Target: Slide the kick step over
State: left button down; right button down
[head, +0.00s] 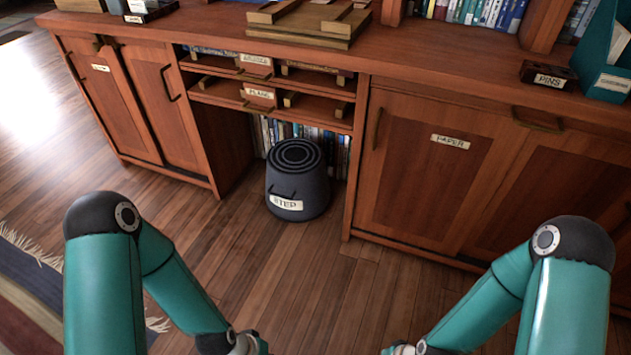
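The kick step (297,182) is a dark grey round stool with ringed tread on top, a handle on its side and a label reading STEP. It stands upright on the wood floor in the open bay under the counter, in front of a row of books. My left arm comes in at the lower left and my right arm at the lower right. Both reach down to the bottom edge of the head view, short of the kick step. The fingers of both grippers are cut off below the picture, so their state is hidden.
A wooden cabinet (420,172) with a PAPER label flanks the bay on the right. Cabinet doors (112,98) stand on the left, and shelves (268,92) sit above the step. The floor (290,270) in front is clear. A fringed rug (30,290) lies at lower left.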

aim_at(298, 188)
jog(key=u, duration=0.1)
jog(key=i, duration=1)
jog(key=z, duration=0.05)
